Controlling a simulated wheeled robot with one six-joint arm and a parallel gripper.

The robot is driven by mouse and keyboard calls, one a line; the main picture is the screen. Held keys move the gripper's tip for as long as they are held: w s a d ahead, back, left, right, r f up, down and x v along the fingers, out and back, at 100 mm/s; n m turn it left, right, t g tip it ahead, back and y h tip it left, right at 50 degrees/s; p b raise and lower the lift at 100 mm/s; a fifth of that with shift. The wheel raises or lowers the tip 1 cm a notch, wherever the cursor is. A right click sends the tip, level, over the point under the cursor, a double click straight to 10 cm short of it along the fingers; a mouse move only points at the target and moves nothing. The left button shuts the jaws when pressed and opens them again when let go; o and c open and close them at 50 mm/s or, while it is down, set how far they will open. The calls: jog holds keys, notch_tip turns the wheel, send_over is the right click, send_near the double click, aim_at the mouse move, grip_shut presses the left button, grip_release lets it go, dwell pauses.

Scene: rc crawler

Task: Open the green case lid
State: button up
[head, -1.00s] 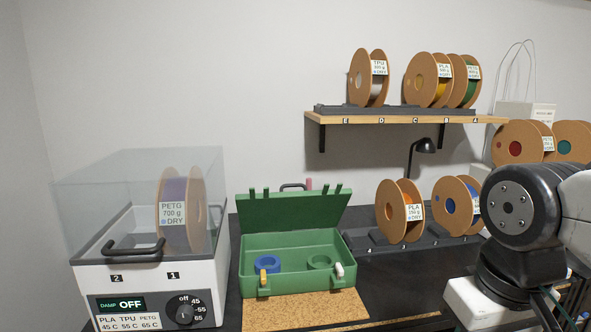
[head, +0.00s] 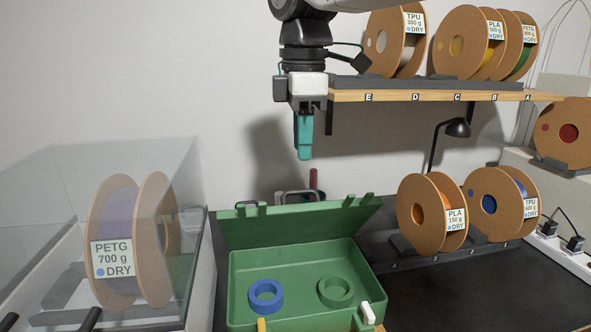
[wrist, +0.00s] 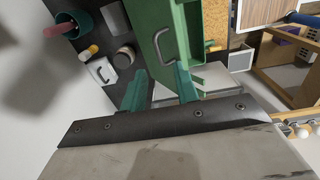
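The green case (head: 238,282) stands open on the dark bench. Its lid (head: 300,226) is hinged up and leans back from the rear edge. Inside the case lie a blue ring (head: 266,296) and a green ring (head: 336,291). My gripper (head: 304,155) hangs pointing down, above and behind the lid, touching nothing in the head view. In the wrist view, its two teal fingers stand apart with nothing between them (wrist: 158,88). A green part of the case with a grey handle (wrist: 163,45) shows just beyond the fingers there.
A clear-covered dryer (head: 150,160) with a PETG spool stands left. A wooden shelf (head: 345,96) with spools is close to my gripper's right. PLA and TPU spools (head: 440,215) stand right of the case. In the wrist view, a cup (wrist: 82,22) and small items stand near the wall.

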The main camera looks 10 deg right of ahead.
aim_at(298, 214)
jog(key=shift+w+a+f, duration=0.15)
jog(key=shift+w+f, duration=0.1)
jog(key=shift+f, duration=0.05)
notch_tip(298, 214, down, 7)
jog(key=shift+w, duration=0.1)
grip_shut()
